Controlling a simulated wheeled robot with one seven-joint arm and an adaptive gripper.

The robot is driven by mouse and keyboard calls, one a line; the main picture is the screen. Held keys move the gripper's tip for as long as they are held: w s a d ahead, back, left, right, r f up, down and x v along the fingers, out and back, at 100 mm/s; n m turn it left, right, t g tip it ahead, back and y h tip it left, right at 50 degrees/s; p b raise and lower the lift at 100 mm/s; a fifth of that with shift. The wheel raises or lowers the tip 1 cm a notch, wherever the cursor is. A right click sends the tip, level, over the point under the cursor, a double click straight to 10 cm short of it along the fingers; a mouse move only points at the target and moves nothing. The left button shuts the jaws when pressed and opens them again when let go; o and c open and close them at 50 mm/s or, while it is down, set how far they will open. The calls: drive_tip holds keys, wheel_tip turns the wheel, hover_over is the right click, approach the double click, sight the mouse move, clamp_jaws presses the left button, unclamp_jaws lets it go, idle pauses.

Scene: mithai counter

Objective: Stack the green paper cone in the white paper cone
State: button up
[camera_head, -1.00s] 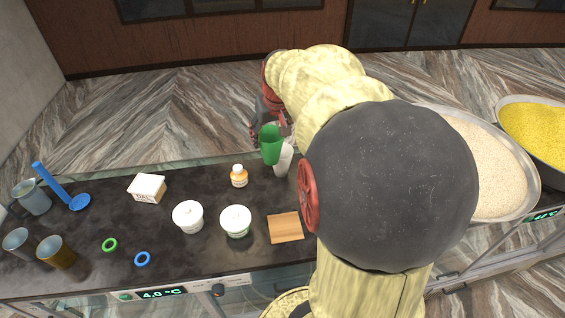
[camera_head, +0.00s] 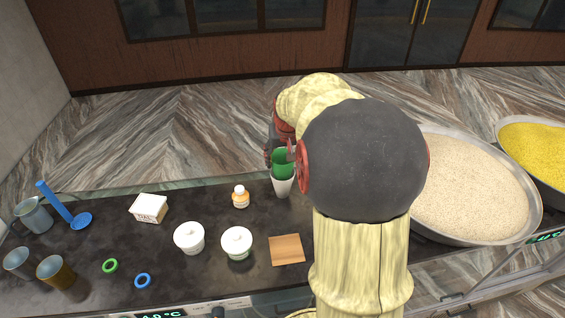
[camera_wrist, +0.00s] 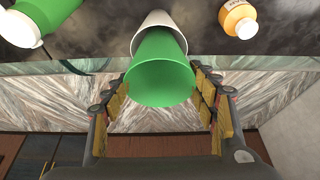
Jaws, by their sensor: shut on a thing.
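The green paper cone (camera_head: 284,163) is upright, wide mouth up, at the far edge of the dark counter, left of my arm. The white paper cone (camera_head: 283,188) stands on the counter directly below it. In the wrist view the green cone (camera_wrist: 160,78) sits between the fingers of my gripper (camera_wrist: 164,88), which is shut on it. The green cone's lower end appears to be at or inside the white cone's mouth; how deep I cannot tell. My arm hides part of the gripper in the head view.
An orange-labelled bottle (camera_head: 240,197) stands left of the cones. Two white lidded tubs (camera_head: 237,243), a wooden square (camera_head: 287,250), a white box (camera_head: 149,208), rings, metal cups and a blue ladle (camera_head: 62,205) are further off. Large bowls of grain (camera_head: 470,190) stand right.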

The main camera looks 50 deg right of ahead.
wheel_tip(320, 180, down, 2)
drive_tip(key=shift+f, duration=0.15)
drive_tip(key=shift+f+b, duration=0.4)
drive_tip(key=shift+f, duration=0.1)
drive_tip(key=shift+f, duration=0.1)
drive_tip(key=o, duration=0.8)
drive_tip(key=shift+o, duration=0.2)
